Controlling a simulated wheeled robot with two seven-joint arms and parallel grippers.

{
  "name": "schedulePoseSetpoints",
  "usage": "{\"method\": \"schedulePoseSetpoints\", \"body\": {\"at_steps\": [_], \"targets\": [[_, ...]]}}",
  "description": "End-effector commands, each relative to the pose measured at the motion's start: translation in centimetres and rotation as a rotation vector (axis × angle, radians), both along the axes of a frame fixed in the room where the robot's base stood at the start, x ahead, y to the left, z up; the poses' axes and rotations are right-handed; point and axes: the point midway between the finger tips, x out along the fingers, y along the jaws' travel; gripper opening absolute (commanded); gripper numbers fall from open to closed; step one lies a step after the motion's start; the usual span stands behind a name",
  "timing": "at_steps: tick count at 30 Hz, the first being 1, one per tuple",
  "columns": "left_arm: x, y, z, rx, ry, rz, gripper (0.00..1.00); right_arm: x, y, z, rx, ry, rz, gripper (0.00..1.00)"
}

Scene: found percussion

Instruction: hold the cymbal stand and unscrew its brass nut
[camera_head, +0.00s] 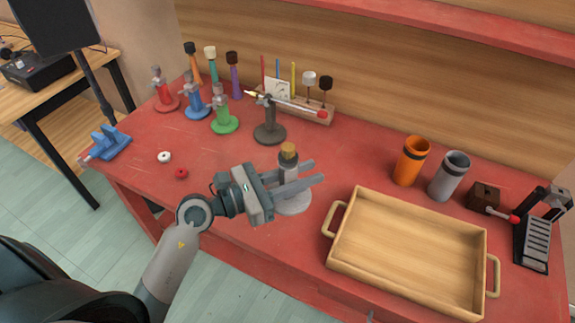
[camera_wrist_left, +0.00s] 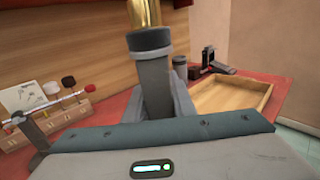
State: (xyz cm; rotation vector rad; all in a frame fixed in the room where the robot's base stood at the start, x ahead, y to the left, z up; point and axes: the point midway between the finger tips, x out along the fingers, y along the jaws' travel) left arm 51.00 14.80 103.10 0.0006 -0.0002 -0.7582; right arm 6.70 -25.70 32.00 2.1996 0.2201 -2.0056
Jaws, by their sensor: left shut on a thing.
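The cymbal stand (camera_head: 293,205) stands upright on the red table, near its front edge, with a grey round base and a grey post. The brass nut (camera_head: 289,149) sits on top of the post. In the left wrist view the grey post (camera_wrist_left: 155,90) rises between my fingers, and the brass nut (camera_wrist_left: 145,14) shows above its dark collar, cut off by the top edge. My left gripper (camera_head: 313,172) comes in level from the left and is shut on the stand's post, below the nut. My right gripper is in neither view.
An empty wooden tray (camera_head: 410,250) lies to the right of the stand. A dark stand with a mallet (camera_head: 269,127) is behind it. Orange (camera_head: 411,161) and grey (camera_head: 449,176) cups stand at back right. Coloured clamps and mallets fill the back left. A red ring (camera_head: 181,173) lies left.

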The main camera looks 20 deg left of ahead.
Motion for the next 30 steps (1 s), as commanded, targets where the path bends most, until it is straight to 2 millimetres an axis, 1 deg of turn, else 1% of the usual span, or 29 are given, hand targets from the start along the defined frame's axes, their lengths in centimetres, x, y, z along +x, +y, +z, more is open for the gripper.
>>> {"method": "schedulePoseSetpoints", "body": {"at_steps": [1,3,6,9,13,19,29,30], "targets": [[0.4,-1.1,-0.1,0.003,-0.003,-0.052,0.00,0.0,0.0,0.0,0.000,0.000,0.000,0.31],[0.6,-2.7,-0.3,0.003,-0.001,-0.126,0.00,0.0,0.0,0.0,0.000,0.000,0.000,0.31],[0.9,-4.6,-0.6,0.002,-0.001,-0.217,0.00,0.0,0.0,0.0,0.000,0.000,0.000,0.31],[1.2,-6.4,-0.9,0.000,-0.001,-0.295,0.00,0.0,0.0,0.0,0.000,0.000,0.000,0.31],[1.4,-8.0,-1.2,-0.001,-0.001,-0.372,0.00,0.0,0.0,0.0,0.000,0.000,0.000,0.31],[1.5,-9.3,-1.4,-0.001,-0.001,-0.434,0.00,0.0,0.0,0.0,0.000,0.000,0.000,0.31],[1.5,-9.5,-1.4,0.000,-0.001,-0.443,0.00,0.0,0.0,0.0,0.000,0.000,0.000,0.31],[1.5,-9.5,-1.5,0.000,0.000,-0.443,0.00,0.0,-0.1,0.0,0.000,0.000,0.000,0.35]]}}
